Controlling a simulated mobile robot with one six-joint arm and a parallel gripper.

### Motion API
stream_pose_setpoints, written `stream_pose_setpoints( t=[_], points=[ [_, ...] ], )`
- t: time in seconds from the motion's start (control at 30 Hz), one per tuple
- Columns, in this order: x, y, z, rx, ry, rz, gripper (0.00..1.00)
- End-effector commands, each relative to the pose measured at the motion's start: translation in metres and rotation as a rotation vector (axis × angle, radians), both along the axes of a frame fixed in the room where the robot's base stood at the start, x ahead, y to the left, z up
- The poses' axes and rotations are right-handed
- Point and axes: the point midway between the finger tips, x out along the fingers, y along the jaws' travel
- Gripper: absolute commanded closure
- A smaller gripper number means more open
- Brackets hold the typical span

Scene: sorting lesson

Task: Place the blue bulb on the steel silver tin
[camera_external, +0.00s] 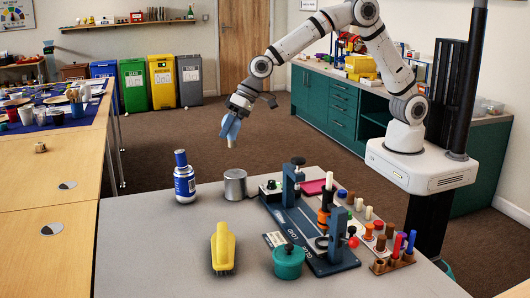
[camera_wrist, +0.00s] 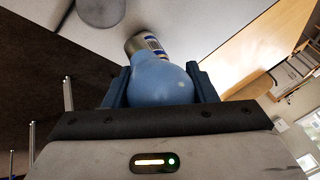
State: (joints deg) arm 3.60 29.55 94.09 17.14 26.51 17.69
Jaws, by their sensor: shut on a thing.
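The blue bulb (camera_external: 230,130) is held by my gripper (camera_external: 238,112) in the air, with its pale end pointing down. In the wrist view the bulb (camera_wrist: 160,82) fills the space between the two fingers. The steel silver tin (camera_external: 235,185) stands upright on the grey table, below the bulb and nearer the camera; nothing rests on its top. A grey round shape at the top left of the wrist view (camera_wrist: 57,10) looks like the tin, partly cut off.
A blue bottle (camera_external: 184,178) stands left of the tin. A yellow-handled brush (camera_external: 223,246) and a teal pot (camera_external: 288,262) stand at the front. A dark clamp fixture (camera_external: 311,236) and a rack of coloured pegs (camera_external: 394,257) lie right. Grey table (camera_external: 150,250) is clear front left.

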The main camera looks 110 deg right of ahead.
Motion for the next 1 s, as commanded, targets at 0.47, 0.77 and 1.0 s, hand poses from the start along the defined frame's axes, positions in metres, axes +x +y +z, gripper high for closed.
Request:
stream_pose_setpoints(
  t=[0.47, 0.77, 1.0],
  points=[
    [-0.011, -0.014, -0.054, -0.004, 0.002, -0.034, 0.61],
    [-0.011, -0.014, -0.089, -0.004, 0.002, -0.034, 0.61],
    [-0.011, -0.014, -0.093, -0.004, -0.001, -0.033, 0.61]
  ],
)
